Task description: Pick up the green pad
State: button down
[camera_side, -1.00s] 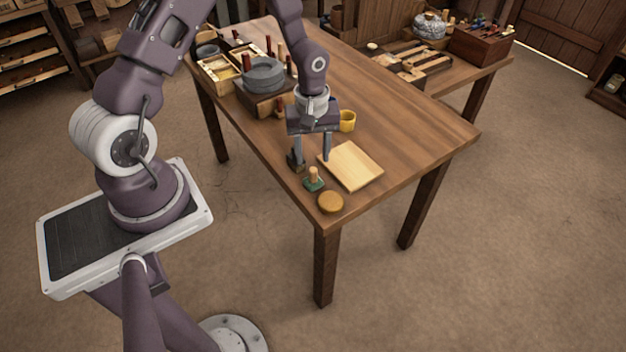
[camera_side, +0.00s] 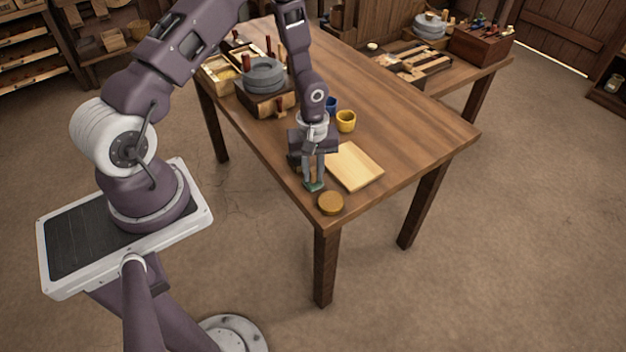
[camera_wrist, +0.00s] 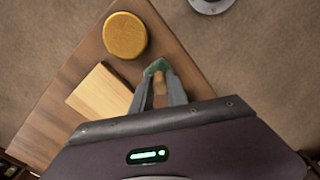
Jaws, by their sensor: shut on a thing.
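I cannot tell whether the pad touches the table.
A round tan disc (camera_side: 330,203) lies close in front, near the table corner. A pale wooden board (camera_side: 354,167) lies to the right. A yellow cup (camera_side: 346,121) and a blue cup (camera_side: 331,105) stand behind. The table's right side (camera_side: 420,130) is clear.

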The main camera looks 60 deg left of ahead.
aim_at(315, 172)
notch_tip(315, 172, up, 10)
jog(key=shift+r, duration=0.1)
jog(key=c, duration=1.9)
grip_release()
grip_shut()
jog(key=shift+d, duration=0.4)
jog(key=d+f, duration=0.6)
jog(key=d, duration=0.1)
jog(key=shift+f, duration=0.7)
jog(key=shift+f, duration=0.5)
